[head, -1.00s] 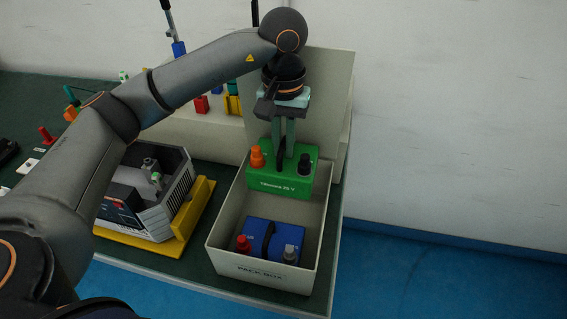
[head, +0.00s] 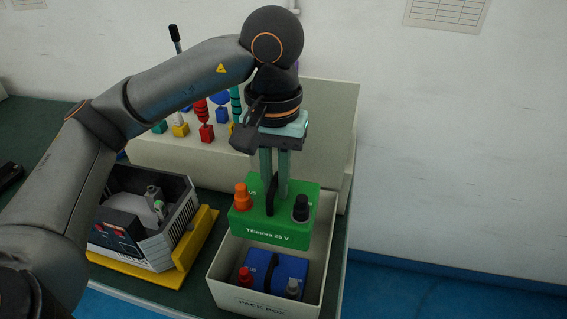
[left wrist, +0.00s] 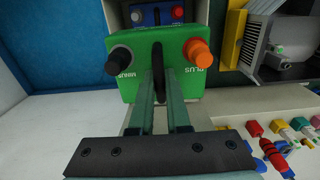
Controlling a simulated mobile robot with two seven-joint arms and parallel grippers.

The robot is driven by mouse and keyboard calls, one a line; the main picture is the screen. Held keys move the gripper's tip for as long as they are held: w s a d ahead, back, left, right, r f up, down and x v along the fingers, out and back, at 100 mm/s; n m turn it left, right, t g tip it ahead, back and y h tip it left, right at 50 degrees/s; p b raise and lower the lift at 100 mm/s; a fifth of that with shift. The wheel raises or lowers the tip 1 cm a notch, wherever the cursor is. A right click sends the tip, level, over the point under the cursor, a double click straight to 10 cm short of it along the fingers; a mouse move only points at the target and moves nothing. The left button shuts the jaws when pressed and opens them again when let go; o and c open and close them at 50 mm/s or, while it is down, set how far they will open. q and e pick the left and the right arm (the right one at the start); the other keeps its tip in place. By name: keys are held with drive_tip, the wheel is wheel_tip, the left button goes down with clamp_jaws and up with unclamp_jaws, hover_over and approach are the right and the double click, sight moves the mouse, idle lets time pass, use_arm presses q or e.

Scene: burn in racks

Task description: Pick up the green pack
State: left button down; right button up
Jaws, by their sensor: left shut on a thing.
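The pack is upright and appears held above the rear part of the pack box (head: 228,272). In the left wrist view the green pack (left wrist: 180,82) sits between the fingertips (left wrist: 160,98), its knobs marked MINUS and PLUS. My right gripper is not in view.
A blue pack (head: 283,268) with red and grey knobs sits in the pack box. A grey device (head: 170,228) on a yellow base stands to the left. Behind is a pale rack (head: 200,155) with several coloured plugs. A wall stands at right.

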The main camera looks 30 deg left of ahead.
use_arm(q)
drive_tip(key=s+d+b, duration=0.1)
drive_tip(key=s+d, duration=0.1)
drive_tip(key=s, duration=0.7)
drive_tip(key=shift+s+d, duration=0.2)
drive_tip(key=shift+r, duration=0.1)
drive_tip(key=shift+s, duration=0.1)
